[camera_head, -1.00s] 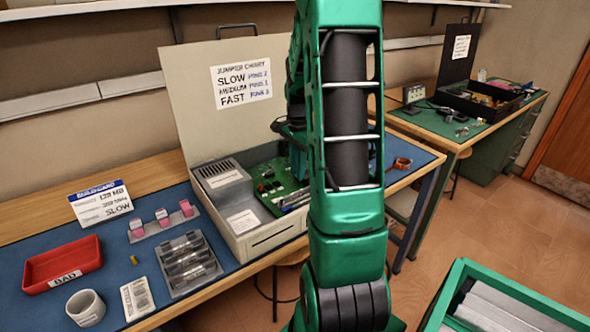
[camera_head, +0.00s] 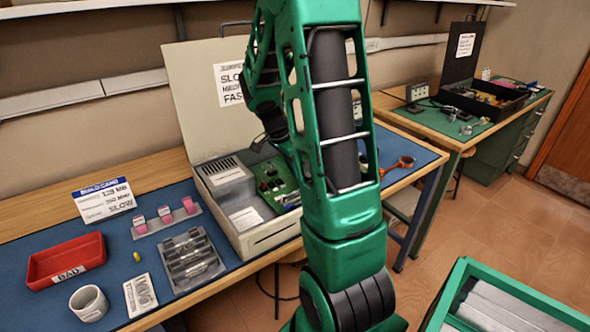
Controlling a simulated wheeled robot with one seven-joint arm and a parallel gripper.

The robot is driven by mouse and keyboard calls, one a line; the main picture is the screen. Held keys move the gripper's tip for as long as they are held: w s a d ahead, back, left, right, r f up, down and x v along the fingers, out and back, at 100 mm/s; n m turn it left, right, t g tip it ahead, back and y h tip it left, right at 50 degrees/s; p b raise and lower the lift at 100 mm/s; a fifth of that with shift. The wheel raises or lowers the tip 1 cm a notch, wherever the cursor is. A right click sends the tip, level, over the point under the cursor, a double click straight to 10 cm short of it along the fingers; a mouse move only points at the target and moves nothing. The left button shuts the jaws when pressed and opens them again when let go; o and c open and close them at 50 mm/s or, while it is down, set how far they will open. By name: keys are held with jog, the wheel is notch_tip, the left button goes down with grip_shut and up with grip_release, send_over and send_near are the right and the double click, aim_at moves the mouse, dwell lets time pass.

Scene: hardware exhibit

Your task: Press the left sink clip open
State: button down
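The open beige case (camera_head: 270,235) stands on the blue bench mat, with its lid raised behind it. A green circuit board (camera_head: 272,186) lies inside, partly covered by my arm. No sink clip can be made out; the right part of the board is hidden behind my arm. The dark end of my arm, with my gripper (camera_head: 262,143), hangs over the back of the board. Its fingers are too small and too dark to tell open from shut, and I see no clear contact with the board.
Left of the case are a grey rack (camera_head: 190,262), pink-topped pieces on a strip (camera_head: 166,218), a red BAD tray (camera_head: 64,262), a white cup (camera_head: 88,303) and a white card (camera_head: 140,295). An orange-handled tool (camera_head: 398,164) lies right of the case. A green bin (camera_head: 455,290) stands front right.

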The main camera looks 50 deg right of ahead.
jog(key=shift+w+a+f+h, duration=0.3)
jog(key=shift+a+h, duration=0.2)
jog(key=shift+h, duration=0.5)
jog(key=c, duration=2)
grip_release()
jog(key=shift+c, duration=0.2)
jog(key=v, duration=1)
jog(key=shift+w+a+r, duration=0.2)
jog(key=shift+w+a, duration=0.05)
jog(key=shift+a, duration=0.1)
